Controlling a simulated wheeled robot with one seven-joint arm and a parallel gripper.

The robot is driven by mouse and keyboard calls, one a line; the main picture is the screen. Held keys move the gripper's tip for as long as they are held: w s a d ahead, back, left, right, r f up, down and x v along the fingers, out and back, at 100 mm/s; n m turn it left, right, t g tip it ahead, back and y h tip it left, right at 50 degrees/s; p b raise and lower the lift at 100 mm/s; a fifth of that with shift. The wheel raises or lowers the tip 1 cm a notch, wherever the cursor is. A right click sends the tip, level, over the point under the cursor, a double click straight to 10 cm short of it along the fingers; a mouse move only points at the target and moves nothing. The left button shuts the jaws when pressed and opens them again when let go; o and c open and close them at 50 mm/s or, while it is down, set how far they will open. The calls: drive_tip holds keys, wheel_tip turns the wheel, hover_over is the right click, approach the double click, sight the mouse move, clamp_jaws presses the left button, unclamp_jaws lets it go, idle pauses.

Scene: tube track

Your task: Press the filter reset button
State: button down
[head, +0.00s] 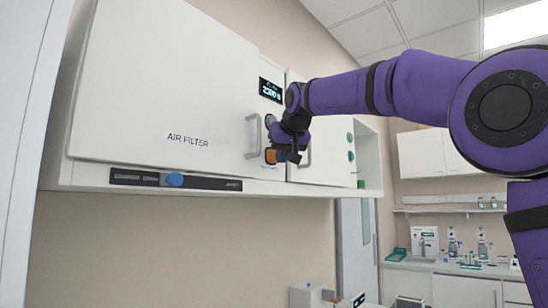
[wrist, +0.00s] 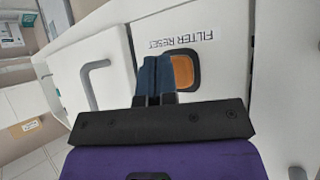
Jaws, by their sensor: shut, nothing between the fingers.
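The orange filter reset button (wrist: 182,72) sits in a dark frame on a white panel in the wrist view, beside the upside-down "FILTER RESET" label (wrist: 180,40). My gripper (wrist: 153,62) is shut and empty. Its blue fingers lie just left of the button in that view and overlap the frame's left side. I cannot tell whether they touch the panel. In the head view my gripper (head: 283,152) is at the narrow panel between the cabinet doors, and it hides much of the button area.
The white "AIR FILTER" door (head: 160,90) with its handle (head: 254,136) is left of my gripper. A lit display (head: 270,90) is above. A dark strip with a blue knob (head: 174,180) runs below the door. A counter with bottles stands at the far right.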

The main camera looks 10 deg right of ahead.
drive_tip(key=shift+w+a, duration=0.3)
drive_tip(key=shift+w, duration=0.05)
idle(0.6)
drive_tip(key=shift+s+d, duration=0.5)
drive_tip(key=shift+s, duration=0.2)
idle(0.3)
drive_tip(key=s+d, duration=0.1)
drive_tip(key=s, duration=0.1)
drive_tip(key=s+d, duration=0.2)
idle(0.5)
idle(0.6)
